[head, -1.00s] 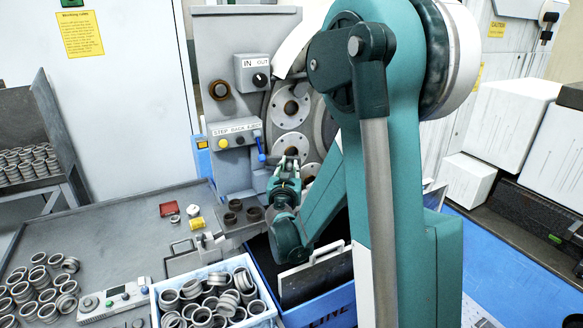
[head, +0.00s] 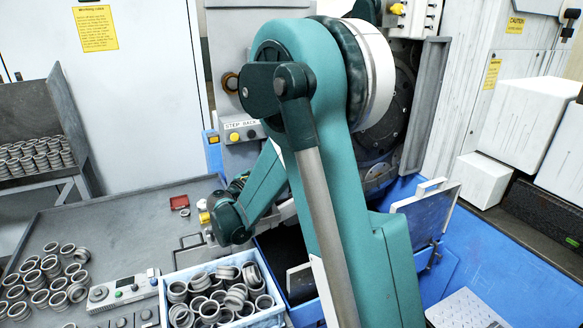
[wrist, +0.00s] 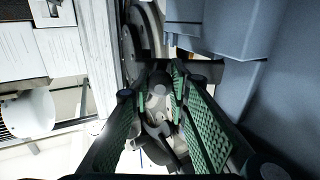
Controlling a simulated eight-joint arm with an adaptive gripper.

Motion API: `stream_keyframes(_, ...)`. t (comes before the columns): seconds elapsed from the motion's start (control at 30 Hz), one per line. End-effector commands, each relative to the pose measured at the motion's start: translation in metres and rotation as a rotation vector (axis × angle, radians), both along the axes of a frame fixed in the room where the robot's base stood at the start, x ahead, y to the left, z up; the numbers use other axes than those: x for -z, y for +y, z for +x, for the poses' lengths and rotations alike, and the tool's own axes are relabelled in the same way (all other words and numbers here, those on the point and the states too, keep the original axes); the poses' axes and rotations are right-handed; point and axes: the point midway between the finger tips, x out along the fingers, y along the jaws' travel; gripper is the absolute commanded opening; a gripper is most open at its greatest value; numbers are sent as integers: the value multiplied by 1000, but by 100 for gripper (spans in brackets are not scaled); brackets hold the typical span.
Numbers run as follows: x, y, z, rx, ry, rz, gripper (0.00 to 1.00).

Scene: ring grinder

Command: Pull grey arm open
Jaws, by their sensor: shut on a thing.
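In the wrist view my gripper (wrist: 157,86) has its two green-padded fingers closed around a grey piece (wrist: 160,101), which I take to be the grey arm. Its outline is dark and partly covered by the fingers. My own arm covers the grip point there, so how far the grey arm has swung cannot be told.
A blue crate of metal rings (head: 217,297) stands at the front, with a control box (head: 125,292) and loose rings (head: 42,278) to its left. A dark panel with a white frame (head: 428,213) stands right of my arm. The grey tabletop (head: 110,222) has free room.

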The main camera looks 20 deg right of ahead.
Motion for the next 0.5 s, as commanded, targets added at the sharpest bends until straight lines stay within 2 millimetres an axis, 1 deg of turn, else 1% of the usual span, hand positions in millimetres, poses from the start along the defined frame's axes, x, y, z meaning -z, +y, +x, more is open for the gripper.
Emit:
stream_keyframes(0.1,1,10,4,75,0,0,0)
stream_keyframes(0.5,0,38,13,335,0,0,0)
